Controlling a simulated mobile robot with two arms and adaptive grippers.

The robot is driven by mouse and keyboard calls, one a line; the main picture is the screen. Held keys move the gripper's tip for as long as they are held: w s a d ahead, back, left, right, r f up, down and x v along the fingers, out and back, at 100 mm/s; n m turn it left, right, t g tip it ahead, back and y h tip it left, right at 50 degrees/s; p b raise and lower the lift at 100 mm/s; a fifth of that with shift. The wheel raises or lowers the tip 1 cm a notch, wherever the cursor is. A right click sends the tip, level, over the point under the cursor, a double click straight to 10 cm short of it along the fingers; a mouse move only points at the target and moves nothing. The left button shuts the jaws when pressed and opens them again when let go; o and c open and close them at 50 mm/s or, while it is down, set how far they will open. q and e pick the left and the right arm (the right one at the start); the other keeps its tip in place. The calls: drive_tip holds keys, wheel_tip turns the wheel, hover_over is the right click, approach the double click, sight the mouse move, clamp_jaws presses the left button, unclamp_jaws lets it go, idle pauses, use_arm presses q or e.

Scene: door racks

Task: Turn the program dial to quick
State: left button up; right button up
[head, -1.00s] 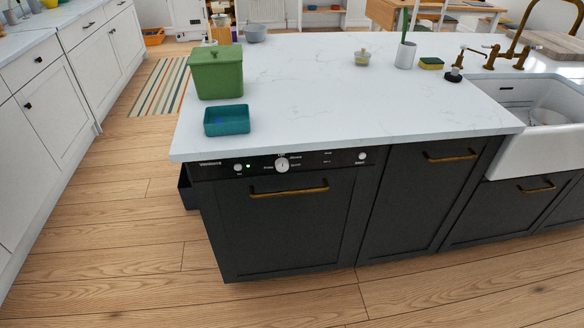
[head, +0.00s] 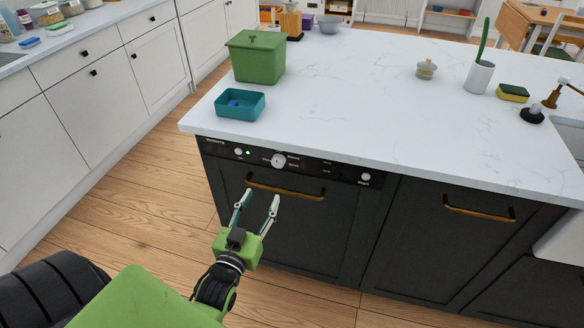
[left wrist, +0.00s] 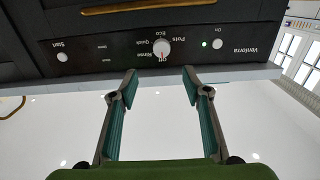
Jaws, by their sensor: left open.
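The program dial (head: 279,161) is a round white knob on the dishwasher's black control strip. In the left wrist view, which is upside down, the dial (left wrist: 161,48) has a small red mark on the side by the "Off" label. "Quick", "Rinse", "Eco" and "Pots" are printed around it. My left gripper (head: 262,195) is open and empty, in front of the dishwasher near its brass handle (head: 285,188). In the left wrist view its fingertips (left wrist: 160,72) lie either side of the dial's line, apart from it. My right gripper is not in view.
The strip also has an "On" button (left wrist: 218,44) beside a lit green light (left wrist: 204,44), and a "Start" button (left wrist: 62,57). The white countertop (head: 340,110) overhangs the strip. On it stand a teal tray (head: 252,112) and a green bin (head: 257,62). The wooden floor is clear.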

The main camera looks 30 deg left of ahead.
sight(277, 165)
use_arm(q)
drive_tip(key=x, duration=1.3)
drive_tip(key=shift+w+a+p, duration=0.2)
drive_tip(key=shift+w+p, duration=0.1)
drive_tip(key=shift+p, duration=0.1)
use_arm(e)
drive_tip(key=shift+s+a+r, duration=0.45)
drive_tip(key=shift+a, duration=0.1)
use_arm(q)
drive_tip(key=c, duration=1.1)
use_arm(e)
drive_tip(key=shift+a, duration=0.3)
